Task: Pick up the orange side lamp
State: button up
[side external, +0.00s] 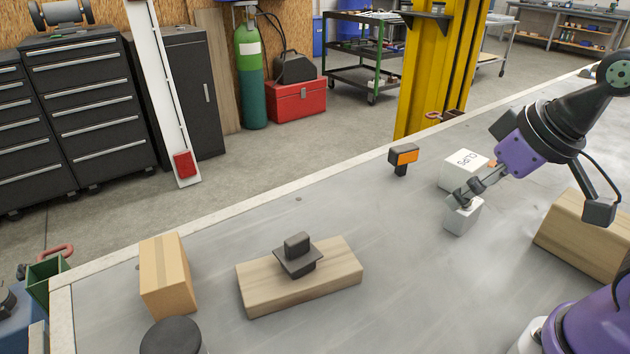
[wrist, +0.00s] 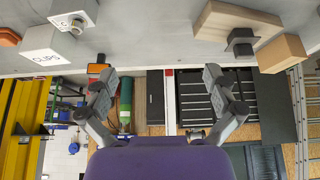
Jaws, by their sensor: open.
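The orange side lamp (side external: 407,157) is a small dark block with an orange face on a short dark stem. It stands upright on the grey table near its far edge, left of the white CLIPS box. In the wrist view, which is upside down, the lamp (wrist: 97,68) shows just above the left fingertip. My gripper (side external: 463,196) is open and empty. In the side view it is right of the lamp and apart from it, overlapping the white boxes. In the wrist view my gripper (wrist: 160,77) has its fingers spread wide.
The white CLIPS box (side external: 461,167) and a second white box (side external: 462,217) are near my gripper. A wooden block (side external: 570,235) lies at the right. Another wooden board (side external: 335,279) carries a dark part (side external: 298,256); a cardboard box (side external: 167,276) stands left. A yellow post (side external: 428,80) rises behind the table.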

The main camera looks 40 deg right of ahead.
jog(key=m+t+h, duration=0.2)
jog(key=t+h, duration=0.1)
jog(key=t, duration=0.5)
send_over(410, 152)
notch_tip(410, 152, down, 8)
jog(key=f, duration=0.2)
jog(key=s+f, duration=0.1)
jog(key=f, duration=0.1)
jog(key=shift+a+f, duration=0.1)
jog(key=shift+f, duration=0.2)
jog(key=shift+x, duration=1.2)
jog(key=shift+w, duration=0.35)
jog(key=c, duration=1)
